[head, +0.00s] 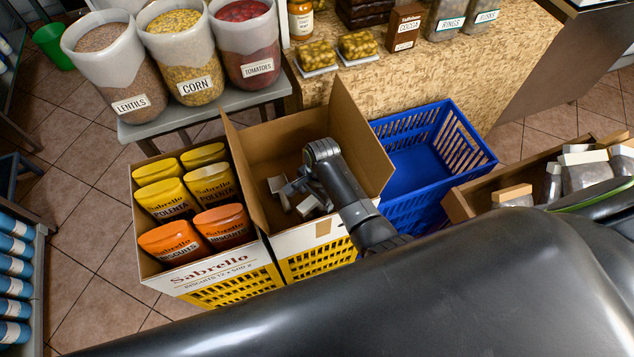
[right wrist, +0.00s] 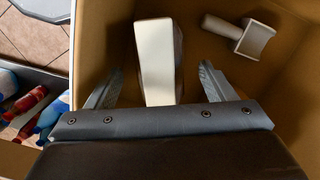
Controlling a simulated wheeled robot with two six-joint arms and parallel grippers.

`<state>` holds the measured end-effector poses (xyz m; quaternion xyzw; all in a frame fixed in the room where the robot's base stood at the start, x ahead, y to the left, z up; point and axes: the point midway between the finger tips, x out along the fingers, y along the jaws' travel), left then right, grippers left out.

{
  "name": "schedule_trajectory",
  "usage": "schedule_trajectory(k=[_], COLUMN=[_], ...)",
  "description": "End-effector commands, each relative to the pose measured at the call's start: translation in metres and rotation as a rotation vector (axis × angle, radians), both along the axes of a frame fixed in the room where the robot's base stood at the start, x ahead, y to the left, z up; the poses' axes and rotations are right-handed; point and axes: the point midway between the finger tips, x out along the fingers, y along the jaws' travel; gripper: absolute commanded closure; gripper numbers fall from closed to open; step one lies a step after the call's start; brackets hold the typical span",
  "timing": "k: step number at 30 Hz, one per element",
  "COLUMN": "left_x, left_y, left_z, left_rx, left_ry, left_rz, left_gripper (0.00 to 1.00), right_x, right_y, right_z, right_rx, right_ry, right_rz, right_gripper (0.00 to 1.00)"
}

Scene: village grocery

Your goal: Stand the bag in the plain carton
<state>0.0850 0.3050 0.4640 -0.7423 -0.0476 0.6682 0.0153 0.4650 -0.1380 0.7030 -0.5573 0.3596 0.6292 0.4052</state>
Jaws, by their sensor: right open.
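The plain carton (head: 360,125) stands open in the middle of the head view, its brown flaps up. My right gripper (head: 293,192) reaches down inside it from above. In the right wrist view, the bag, with a cream top and grey sides (right wrist: 158,62), is inside the carton and appears upright. The open fingers of my right gripper (right wrist: 157,90) are on either side of it, with gaps showing. A pale, handled object (right wrist: 240,36) lies apart from it in the carton. The bag's bottom is hidden. My left gripper is not in view.
A Sabrello carton (head: 212,270) with several yellow and orange bags adjoins on the left. A blue crate (head: 440,150) is on the right, empty as far as visible. A box of grey bags (head: 458,207) stands farther right. Tubs (head: 115,70) and a counter (head: 450,75) are behind.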

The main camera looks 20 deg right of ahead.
Motion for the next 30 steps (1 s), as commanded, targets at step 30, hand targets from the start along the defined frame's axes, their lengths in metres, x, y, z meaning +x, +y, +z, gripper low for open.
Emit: schedule_trajectory(k=[30], left_x=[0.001], left_y=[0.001], left_z=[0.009], left_rx=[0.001], left_ry=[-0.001], left_rz=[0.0], left_gripper=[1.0], right_x=[0.005], right_y=[-0.01], right_z=[0.088], right_rx=[0.0], right_ry=[0.0], right_rz=[0.001], right_gripper=[0.23])
